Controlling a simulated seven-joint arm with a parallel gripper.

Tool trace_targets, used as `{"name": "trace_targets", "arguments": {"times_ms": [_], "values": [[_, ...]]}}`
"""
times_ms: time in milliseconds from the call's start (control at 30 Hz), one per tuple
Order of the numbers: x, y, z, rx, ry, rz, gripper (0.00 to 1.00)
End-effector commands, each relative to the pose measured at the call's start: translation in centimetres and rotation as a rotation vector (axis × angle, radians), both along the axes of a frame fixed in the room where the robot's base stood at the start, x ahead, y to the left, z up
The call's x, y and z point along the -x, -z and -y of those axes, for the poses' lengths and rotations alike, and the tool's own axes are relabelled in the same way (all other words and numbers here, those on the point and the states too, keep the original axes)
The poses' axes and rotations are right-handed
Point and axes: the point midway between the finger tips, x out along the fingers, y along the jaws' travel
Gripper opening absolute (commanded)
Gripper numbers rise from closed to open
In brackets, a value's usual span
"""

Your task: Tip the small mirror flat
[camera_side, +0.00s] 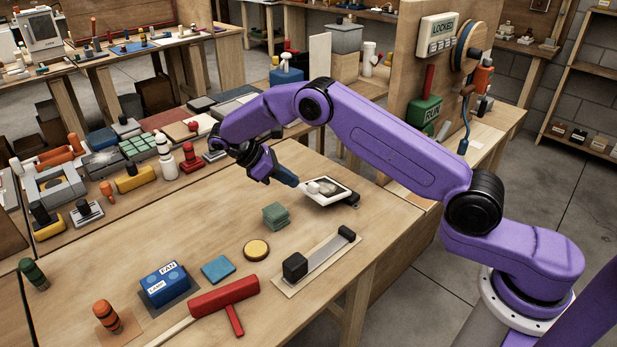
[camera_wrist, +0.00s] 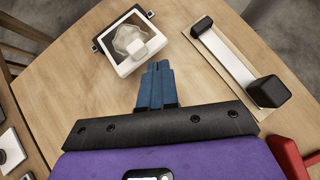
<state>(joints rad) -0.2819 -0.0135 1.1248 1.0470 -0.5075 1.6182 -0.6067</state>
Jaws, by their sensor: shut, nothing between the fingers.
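The small mirror (camera_side: 340,194) has a white square frame and stands near the table's back right edge. It looks tilted, with its far side on a dark mount; how steep the tilt is I cannot tell. In the wrist view the mirror (camera_wrist: 107,48) shows dark clips at two corners and a pale, rounded block at its near edge. My gripper (camera_side: 294,181) has blue fingers that are shut and empty, just left of the mirror. In the wrist view the fingertips (camera_wrist: 158,66) are close to the mirror's near edge; contact is not clear.
A slider with black blocks (camera_side: 318,257) lies in front of the mirror; it also shows in the wrist view (camera_wrist: 225,60).

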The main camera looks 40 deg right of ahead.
Motion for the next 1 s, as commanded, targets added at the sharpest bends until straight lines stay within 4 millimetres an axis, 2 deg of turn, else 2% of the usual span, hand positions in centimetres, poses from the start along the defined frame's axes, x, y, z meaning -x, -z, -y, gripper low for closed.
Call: {"name": "trace_targets", "arguments": {"times_ms": [33, 100, 300, 500, 600, 767, 1000], "values": [[0.1, -1.0, 1.8, -0.075, 0.104, 0.045, 0.0], [0.3, -2.0, 3.6, -0.18, 0.248, 0.112, 0.0], [0.7, -5.8, 8.2, -0.433, 0.671, 0.345, 0.0], [0.6, -9.3, 11.5, -0.581, 0.983, 0.543, 0.0], [0.6, -10.2, 12.3, -0.614, 1.059, 0.594, 0.0], [0.5, -10.0, 12.5, -0.628, 1.095, 0.616, 0.0], [0.6, -6.5, 11.5, -0.625, 1.091, 0.608, 0.0]]}}
